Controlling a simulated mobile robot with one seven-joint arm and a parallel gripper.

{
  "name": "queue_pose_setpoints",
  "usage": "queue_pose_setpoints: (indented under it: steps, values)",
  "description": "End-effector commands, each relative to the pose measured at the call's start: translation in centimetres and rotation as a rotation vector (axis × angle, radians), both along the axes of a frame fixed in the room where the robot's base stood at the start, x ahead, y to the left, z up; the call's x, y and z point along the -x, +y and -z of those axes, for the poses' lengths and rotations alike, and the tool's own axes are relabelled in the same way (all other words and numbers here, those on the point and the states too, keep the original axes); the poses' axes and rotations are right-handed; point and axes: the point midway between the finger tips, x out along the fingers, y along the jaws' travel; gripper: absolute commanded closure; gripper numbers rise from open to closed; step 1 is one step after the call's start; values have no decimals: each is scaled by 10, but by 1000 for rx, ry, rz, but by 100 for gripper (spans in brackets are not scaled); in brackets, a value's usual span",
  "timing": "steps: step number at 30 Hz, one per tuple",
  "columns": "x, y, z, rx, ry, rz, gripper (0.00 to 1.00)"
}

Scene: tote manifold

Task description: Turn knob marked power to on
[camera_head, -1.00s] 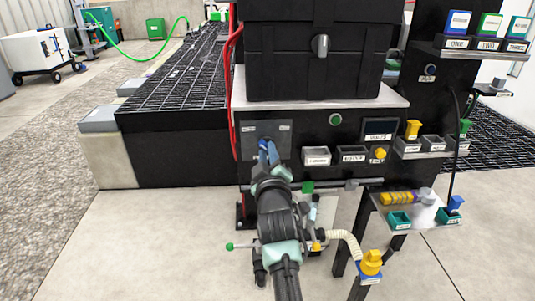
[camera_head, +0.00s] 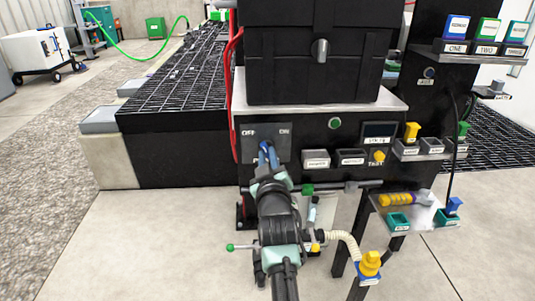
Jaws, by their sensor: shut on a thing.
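The power knob's dark plate (camera_head: 284,150) is at the left of the black control panel (camera_head: 310,137), with the labels OFF on its left and ON on its right. My gripper (camera_head: 266,152) reaches up to the middle of this plate from below. Its narrow fingers are shut on the power knob. The knob is almost wholly hidden by the fingers, so I cannot tell which label it points to. The word under the plate is partly covered by my gripper.
A green button (camera_head: 335,123), a small display (camera_head: 379,130) and a yellow test knob (camera_head: 378,156) are to the right on the panel. A black bin (camera_head: 290,60) with a grey knob (camera_head: 320,50) stands above. A red hose (camera_head: 234,95) runs down the left edge.

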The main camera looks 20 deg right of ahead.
Motion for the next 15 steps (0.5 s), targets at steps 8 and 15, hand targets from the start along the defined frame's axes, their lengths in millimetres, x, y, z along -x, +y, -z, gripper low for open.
queue_pose_setpoints:
  steps: [8,15]
  values:
    - [0,0,0,-256,-71,0,100]
    - [0,0,0,-475,-134,0,100]
